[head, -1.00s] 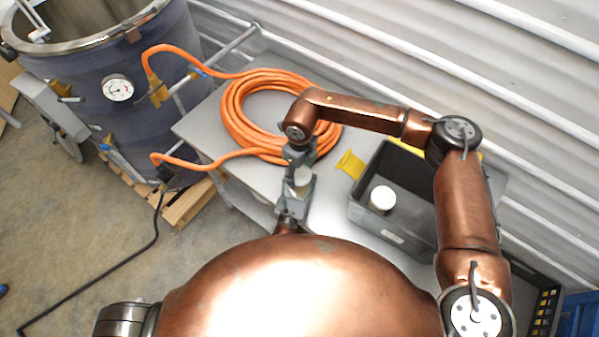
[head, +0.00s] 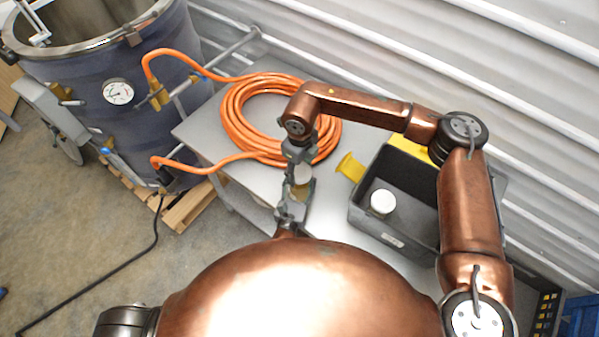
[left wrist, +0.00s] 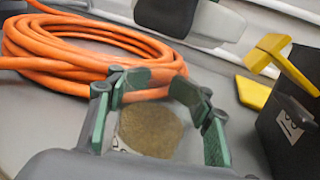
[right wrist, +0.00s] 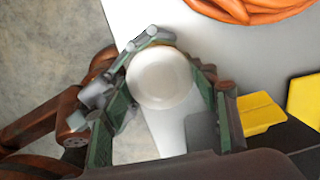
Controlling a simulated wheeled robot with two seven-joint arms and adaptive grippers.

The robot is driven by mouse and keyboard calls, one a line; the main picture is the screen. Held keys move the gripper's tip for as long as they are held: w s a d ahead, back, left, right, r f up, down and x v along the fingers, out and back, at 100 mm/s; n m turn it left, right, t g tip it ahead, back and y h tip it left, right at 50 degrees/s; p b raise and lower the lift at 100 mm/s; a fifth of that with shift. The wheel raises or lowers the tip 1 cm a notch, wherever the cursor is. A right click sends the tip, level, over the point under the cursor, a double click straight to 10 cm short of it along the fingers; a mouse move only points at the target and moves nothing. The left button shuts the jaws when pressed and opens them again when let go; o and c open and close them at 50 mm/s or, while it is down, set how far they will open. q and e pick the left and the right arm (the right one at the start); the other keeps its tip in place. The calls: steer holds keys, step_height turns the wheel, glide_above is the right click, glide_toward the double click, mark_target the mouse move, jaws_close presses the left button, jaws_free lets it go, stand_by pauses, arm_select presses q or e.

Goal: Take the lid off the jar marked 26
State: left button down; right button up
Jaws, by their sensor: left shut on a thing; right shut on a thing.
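My left gripper (head: 292,208) is shut on a jar, above the grey table (head: 330,225). In the left wrist view the jar (left wrist: 150,130) shows a round brown top between the green-padded fingers, with no white lid over it; a sliver of pale label shows, its number unreadable. My right gripper (head: 300,150) is just above, shut on a white lid (head: 302,174). The lid (right wrist: 162,78) is a white disc between the fingers in the right wrist view. It appears lifted off the jar; the exact gap is hard to tell.
A grey crate (head: 395,240) at right holds another white-lidded jar (head: 382,203). A yellow piece (head: 350,167) lies beside the crate. A coiled orange hose (head: 235,118) covers the back of the table and runs to a big vessel (head: 85,80) at left.

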arm_select(q)
steer(key=c, duration=0.9)
jaws_free()
steer(key=shift+s, duration=0.1)
